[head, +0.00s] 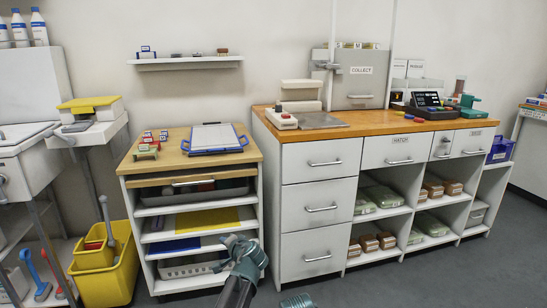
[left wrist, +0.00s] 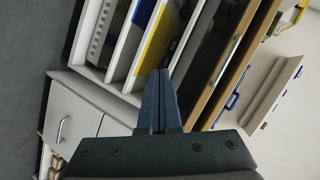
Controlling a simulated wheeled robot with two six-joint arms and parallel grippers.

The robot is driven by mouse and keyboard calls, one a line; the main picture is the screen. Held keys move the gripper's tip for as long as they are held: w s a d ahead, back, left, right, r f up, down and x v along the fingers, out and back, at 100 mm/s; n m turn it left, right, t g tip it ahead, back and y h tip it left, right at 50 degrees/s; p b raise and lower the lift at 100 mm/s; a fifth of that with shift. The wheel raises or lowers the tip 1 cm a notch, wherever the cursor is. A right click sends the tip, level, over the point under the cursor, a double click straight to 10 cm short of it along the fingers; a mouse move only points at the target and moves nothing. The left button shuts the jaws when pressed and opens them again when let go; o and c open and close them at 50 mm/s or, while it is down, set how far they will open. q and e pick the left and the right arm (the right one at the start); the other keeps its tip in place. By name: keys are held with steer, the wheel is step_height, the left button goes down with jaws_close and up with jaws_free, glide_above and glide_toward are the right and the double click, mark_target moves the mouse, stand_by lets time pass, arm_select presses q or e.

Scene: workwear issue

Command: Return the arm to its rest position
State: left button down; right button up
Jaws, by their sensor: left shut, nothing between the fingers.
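My left gripper (head: 227,242) is at the bottom middle of the head view, in front of the lower shelves of the wooden-topped trolley (head: 178,166). In the left wrist view its two fingers (left wrist: 160,80) lie side by side, shut, with nothing between them. That view is turned on its side, and the fingers point toward the trolley's shelves. The forearm comes up from the bottom edge of the head view.
The trolley carries a blue-framed clipboard (head: 214,138). A drawer cabinet (head: 318,205) stands close to the right. A yellow bucket (head: 108,268) stands at left. A teal ridged thing (head: 297,301) at the bottom edge is unclear. Open grey floor (head: 430,275) lies at front right.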

arm_select(q)
steer(key=s+d+f+n+g+h, duration=0.15)
steer(key=s+d+f+g, duration=0.25)
steer(key=s, duration=0.7)
steer(key=s+d+f+g+h, duration=0.3)
steer(key=s+d+f, duration=0.15)
steer(key=s, duration=0.65)
steer(key=s+d+f+n+g+h, duration=0.15)
steer(key=s+d+f+g, duration=0.25)
steer(key=s, duration=0.8)
step_height(320, 180, up, 37)
steer(key=p, duration=3.7)
steer(key=shift+w, duration=0.3)
steer(key=shift+f, duration=0.1)
